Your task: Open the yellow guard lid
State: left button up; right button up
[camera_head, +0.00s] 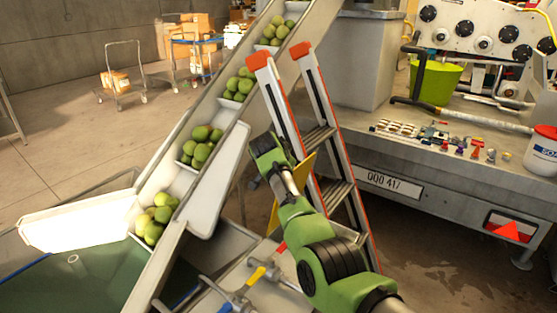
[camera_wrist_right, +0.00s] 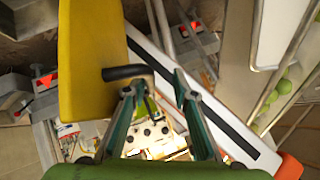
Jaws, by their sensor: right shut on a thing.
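The yellow guard lid (camera_wrist_right: 88,62) fills the upper left of the right wrist view, standing up with a black bent handle (camera_wrist_right: 127,72) at its edge. In the head view a yellow strip of it shows (camera_head: 306,172) behind my right arm. My right gripper (camera_wrist_right: 155,84) is shut on the black handle, with its two fingers at either side of the handle's end. Below the fingers a pale panel with dark holes (camera_wrist_right: 150,137) shows. In the head view my right arm hides the gripper and most of the lid. My left gripper is not in view.
A ladder with red-orange rails (camera_head: 322,95) stands beside my arm. A conveyor with green fruit (camera_head: 198,147) slopes up at the left. A trailer bed with a lime bucket (camera_head: 436,82) and a white tub (camera_head: 543,152) is at the right. Open floor lies at the far left.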

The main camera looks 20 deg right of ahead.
jog(key=v, duration=1.1)
jog(key=shift+a+r, duration=0.3)
jog(key=shift+a, duration=0.05)
jog(key=shift+s+a+r, duration=0.1)
jog(key=shift+s, duration=0.1)
